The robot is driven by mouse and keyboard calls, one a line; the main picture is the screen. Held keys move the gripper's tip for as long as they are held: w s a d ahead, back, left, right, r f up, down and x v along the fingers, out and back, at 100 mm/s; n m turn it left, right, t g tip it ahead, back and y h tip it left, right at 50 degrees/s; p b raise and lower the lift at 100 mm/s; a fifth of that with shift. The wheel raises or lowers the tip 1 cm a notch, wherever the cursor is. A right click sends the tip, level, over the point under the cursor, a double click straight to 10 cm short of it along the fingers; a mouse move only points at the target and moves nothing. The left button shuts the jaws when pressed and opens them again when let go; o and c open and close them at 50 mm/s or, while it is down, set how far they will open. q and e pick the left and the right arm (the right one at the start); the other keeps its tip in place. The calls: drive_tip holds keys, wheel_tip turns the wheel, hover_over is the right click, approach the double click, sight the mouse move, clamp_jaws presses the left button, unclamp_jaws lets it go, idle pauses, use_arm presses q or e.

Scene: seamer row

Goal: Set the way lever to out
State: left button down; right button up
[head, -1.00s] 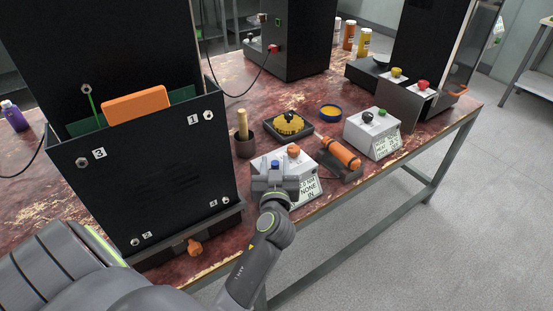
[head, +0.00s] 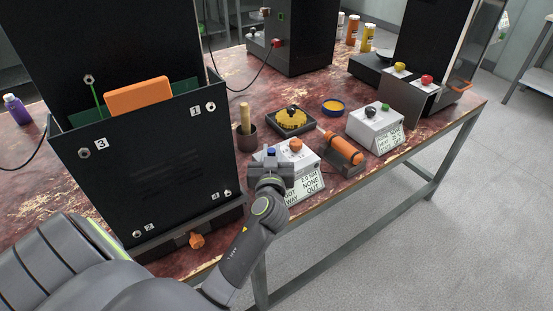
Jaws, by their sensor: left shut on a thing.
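A white control box (head: 306,165) stands near the table's front edge, with a blue-topped lever (head: 271,151) and an orange knob (head: 296,145) on its top. My left gripper (head: 270,162) is at the left part of the box, shut on the blue-topped lever, which seems to be the way lever. The fingers hide most of the lever. My right gripper is not in view.
A tall black machine (head: 150,175) stands close on the left. An orange screwdriver in a holder (head: 343,149) lies right of the box, then another white box (head: 377,127). Behind are a cup with a wooden handle (head: 246,137) and a yellow gear tray (head: 291,122).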

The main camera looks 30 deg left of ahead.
use_arm(q)
drive_tip(key=shift+w+a, duration=0.35)
drive_tip(key=shift+a, duration=0.55)
drive_tip(key=shift+r, duration=0.1)
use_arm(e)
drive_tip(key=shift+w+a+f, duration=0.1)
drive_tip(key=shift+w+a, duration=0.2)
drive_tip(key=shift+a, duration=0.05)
use_arm(q)
drive_tip(key=c, duration=1.6)
unclamp_jaws()
drive_tip(key=shift+c, duration=0.2)
drive_tip(key=o, duration=0.3)
drive_tip(key=shift+w+a, duration=0.1)
drive_tip(key=shift+a, duration=0.1)
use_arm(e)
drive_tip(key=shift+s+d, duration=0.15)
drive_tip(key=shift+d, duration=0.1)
